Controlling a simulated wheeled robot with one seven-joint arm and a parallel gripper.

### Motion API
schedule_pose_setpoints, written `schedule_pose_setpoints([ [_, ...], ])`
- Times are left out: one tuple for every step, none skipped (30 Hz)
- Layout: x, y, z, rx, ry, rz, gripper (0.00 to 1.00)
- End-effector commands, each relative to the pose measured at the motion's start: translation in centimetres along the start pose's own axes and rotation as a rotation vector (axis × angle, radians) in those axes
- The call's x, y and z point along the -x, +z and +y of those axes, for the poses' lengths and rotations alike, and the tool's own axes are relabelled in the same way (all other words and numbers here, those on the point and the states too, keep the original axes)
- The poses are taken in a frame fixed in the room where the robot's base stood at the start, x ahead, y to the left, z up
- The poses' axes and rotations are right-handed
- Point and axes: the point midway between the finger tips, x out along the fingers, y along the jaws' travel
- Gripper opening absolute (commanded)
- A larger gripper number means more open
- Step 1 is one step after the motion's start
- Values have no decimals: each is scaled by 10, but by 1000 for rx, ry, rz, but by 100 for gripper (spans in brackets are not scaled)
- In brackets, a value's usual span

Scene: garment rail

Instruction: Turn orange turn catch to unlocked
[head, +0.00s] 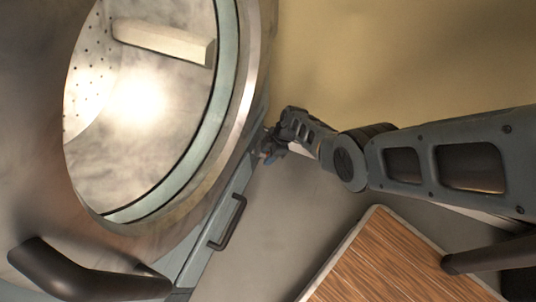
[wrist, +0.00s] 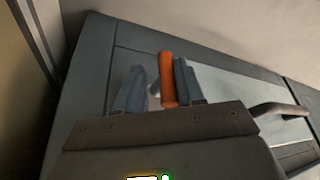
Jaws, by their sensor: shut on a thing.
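The orange turn catch (wrist: 168,80) shows in the wrist view as a short upright bar on a grey-blue panel. My gripper (wrist: 160,88) has one finger on each side of it. The right finger lies right against the catch; a small gap with a pale metal part shows by the left finger. The jaws are shut on the catch. In the head view my gripper (head: 268,150) reaches the grey-blue panel (head: 236,185) beside the round door, and the catch is hidden there.
A dark bar handle (head: 229,222) sits on the panel below my gripper. A wood-topped surface (head: 385,265) stands at lower right.

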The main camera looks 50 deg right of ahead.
Motion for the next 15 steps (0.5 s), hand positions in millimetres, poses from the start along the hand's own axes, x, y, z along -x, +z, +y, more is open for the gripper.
schedule_pose_setpoints([
  [-5, -1, -11, 5, -26, 1, 0],
  [-5, -1, -11, 5, -26, 1, 0],
  [-5, -1, -11, 5, -26, 1, 0],
  [-5, -1, -11, 5, -26, 1, 0],
  [-5, -1, -11, 5, -26, 1, 0],
  [-6, -1, -11, 4, -26, 1, 0],
  [-6, -1, -11, 4, -26, 1, 41],
  [-5, -1, -11, 4, -26, 1, 44],
  [-5, -1, -11, 4, -26, 1, 48],
  [-5, -1, -10, 4, -25, 1, 51],
  [-5, -1, -10, 4, -24, 1, 53],
  [-4, -1, -9, 3, -23, 1, 55],
  [-4, -1, -9, 3, -22, 1, 55],
  [-4, -1, -8, 3, -21, 1, 55],
  [-4, -1, -8, 3, -19, 1, 55],
])
